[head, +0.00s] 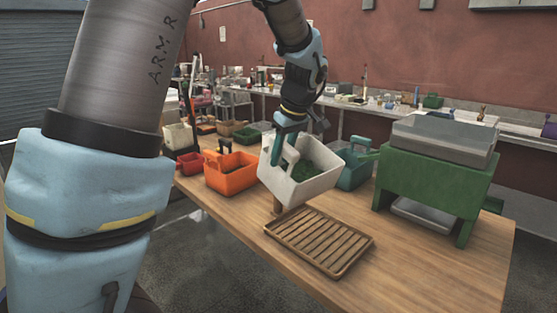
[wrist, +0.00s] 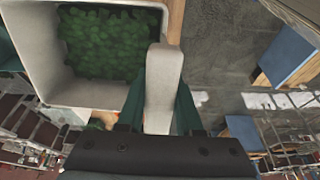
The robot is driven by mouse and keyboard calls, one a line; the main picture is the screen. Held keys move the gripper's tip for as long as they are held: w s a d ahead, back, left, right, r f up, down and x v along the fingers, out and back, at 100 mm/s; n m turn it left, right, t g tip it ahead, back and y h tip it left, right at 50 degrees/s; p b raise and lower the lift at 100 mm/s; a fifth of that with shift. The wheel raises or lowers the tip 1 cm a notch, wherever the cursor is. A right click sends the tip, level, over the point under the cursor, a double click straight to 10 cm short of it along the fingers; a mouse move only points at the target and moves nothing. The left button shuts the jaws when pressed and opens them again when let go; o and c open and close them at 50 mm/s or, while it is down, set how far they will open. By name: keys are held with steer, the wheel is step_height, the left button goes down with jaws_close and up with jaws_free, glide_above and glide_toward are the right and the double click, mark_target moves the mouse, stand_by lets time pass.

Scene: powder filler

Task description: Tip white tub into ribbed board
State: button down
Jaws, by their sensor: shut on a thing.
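The white tub (head: 305,184) is held a little above the table, tilted slightly, near the far edge of the ribbed board. Green contents show inside it, and in the wrist view they lie as a clumped green mass (wrist: 108,42). My gripper (head: 284,150) is shut on the tub's upright handle; in the wrist view my gripper's teal fingers (wrist: 160,105) sit on both sides of the pale handle (wrist: 163,75). The ribbed board (head: 318,240) is a brown slatted tray lying flat on the table, with no green pieces visible on it.
An orange tub (head: 231,172) stands left of the white tub, and a teal tub (head: 352,170) stands behind it to the right. A green machine with a grey top (head: 435,180) stands at the right. The wooden table (head: 420,270) is clear at the front right.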

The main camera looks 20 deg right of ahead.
mark_target(294, 163)
steer(key=shift+s+d+r+t+y+b, duration=0.2)
steer(key=shift+s+t+y+b, duration=0.3)
steer(key=shift+t+b, duration=1.05)
steer(key=b, duration=0.2)
steer(key=s+t+y+b, duration=0.1)
steer(key=b, duration=0.2)
steer(key=shift+s+d+f, duration=0.2)
steer(key=shift+d+f, duration=0.2)
steer(key=t+b, duration=0.1)
steer(key=s+t+y+b, duration=0.1)
steer(key=b, duration=0.1)
steer(key=shift+s+d+f+t, duration=0.3)
steer(key=shift+d+f+t, duration=0.05)
steer(key=s+f+t+y+b, duration=0.1)
steer(key=t+b, duration=0.1)
steer(key=b, duration=0.5)
steer(key=s+d+f+t+y+b, duration=0.1)
steer(key=s+f+t+b, duration=0.1)
steer(key=b, duration=0.4)
steer(key=shift+d+f+b, duration=0.15)
steer(key=shift+f+b, duration=0.15)
steer(key=shift+b, duration=0.05)
steer(key=shift+r+p, duration=1.35)
steer(key=shift+r, duration=2.9)
steer(key=shift+w+r, duration=0.1)
